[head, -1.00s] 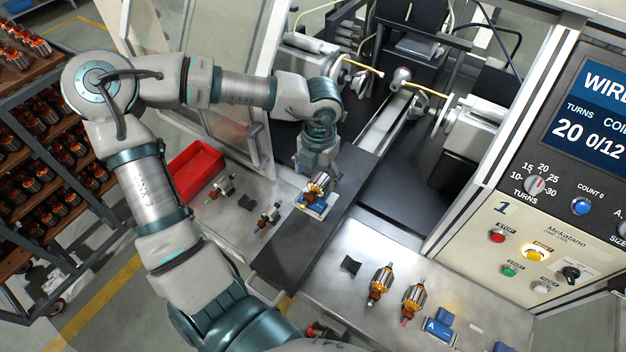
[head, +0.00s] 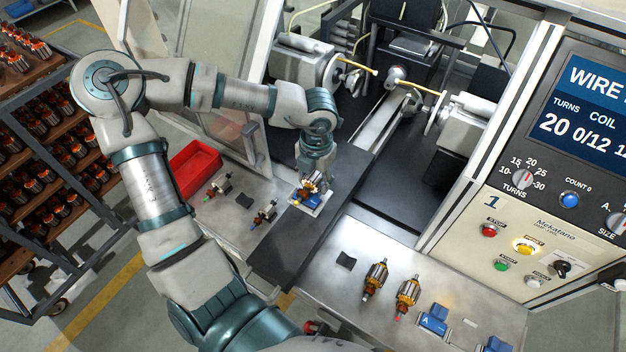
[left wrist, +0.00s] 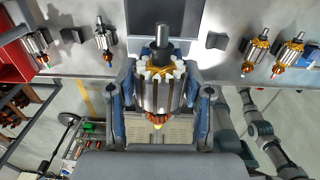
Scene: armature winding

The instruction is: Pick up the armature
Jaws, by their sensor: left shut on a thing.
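My left gripper (head: 312,190) is shut on an armature (head: 308,184) over the dark strip between the two grey tables. In the left wrist view the armature (left wrist: 160,88) stands between the blue-sided fingers (left wrist: 161,100), its grey shaft toward the top, with silver core and copper winding below. In the head view the gripper partly hides it, and I cannot tell whether it touches the surface beneath. My right gripper is not in view.
Blue blocks (head: 433,319) lie on the front table. The winding machine (head: 398,76) is behind, its control panel (head: 545,225) at right. A rack (head: 40,150) of armatures stands far left.

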